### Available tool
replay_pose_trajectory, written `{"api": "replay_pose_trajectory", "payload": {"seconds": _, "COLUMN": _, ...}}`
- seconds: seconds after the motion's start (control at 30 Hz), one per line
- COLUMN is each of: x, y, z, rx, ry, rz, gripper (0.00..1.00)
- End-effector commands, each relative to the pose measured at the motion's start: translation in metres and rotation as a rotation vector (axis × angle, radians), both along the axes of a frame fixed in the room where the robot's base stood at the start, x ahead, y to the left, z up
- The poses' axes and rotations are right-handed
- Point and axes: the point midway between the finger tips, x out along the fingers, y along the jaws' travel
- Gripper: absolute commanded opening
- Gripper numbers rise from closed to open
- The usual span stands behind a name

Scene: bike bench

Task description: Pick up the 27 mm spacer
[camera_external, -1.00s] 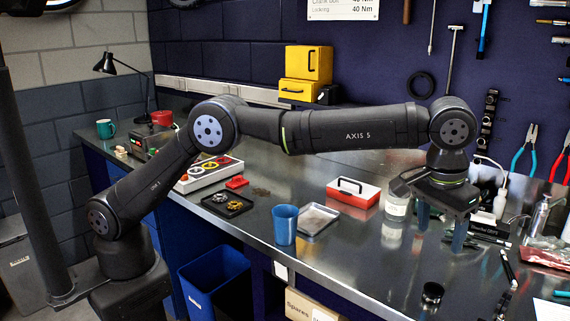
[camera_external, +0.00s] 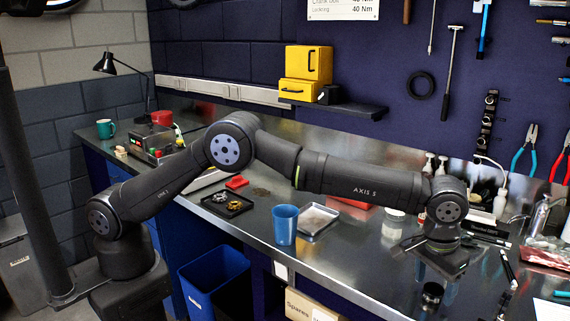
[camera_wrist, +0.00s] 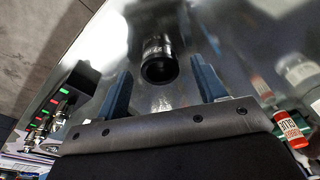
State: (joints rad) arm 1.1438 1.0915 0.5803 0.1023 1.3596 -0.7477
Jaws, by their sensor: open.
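A short black, hollow cylinder (camera_wrist: 160,62) stands on the metal bench, with its open end showing in the wrist view. It also shows near the front edge in the external view (camera_external: 432,297). No size mark is readable, so I cannot tell if it is the 27 mm spacer. My gripper (camera_wrist: 162,75) is open and empty, its two blue fingers apart on either side of the cylinder's line. In the external view my gripper (camera_external: 436,276) hangs just above and behind the cylinder, apart from it.
A blue cup (camera_external: 285,225) and a grey tray (camera_external: 316,219) stand to the left. A clear jar (camera_external: 393,224) is behind my gripper. A red-labelled item (camera_wrist: 290,130) lies right in the wrist view; a black block with coloured marks (camera_wrist: 75,88) is left.

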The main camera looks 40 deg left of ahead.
Motion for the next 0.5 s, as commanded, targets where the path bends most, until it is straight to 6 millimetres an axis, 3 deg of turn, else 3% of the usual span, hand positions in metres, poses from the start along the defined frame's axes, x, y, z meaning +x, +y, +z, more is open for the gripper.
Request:
{"api": "replay_pose_trajectory", "payload": {"seconds": 0.1, "x": 0.0012, "y": -0.0004, "z": -0.0116, "rx": 0.0, "ry": 0.0, "rz": 0.0, "gripper": 0.64}}
{"api": "replay_pose_trajectory", "payload": {"seconds": 0.3, "x": 0.0014, "y": -0.0005, "z": -0.0118, "rx": 0.0, "ry": -0.001, "rz": 0.0, "gripper": 0.64}}
{"api": "replay_pose_trajectory", "payload": {"seconds": 0.5, "x": 0.0014, "y": -0.0005, "z": -0.0116, "rx": 0.0, "ry": -0.001, "rz": 0.0, "gripper": 0.25}}
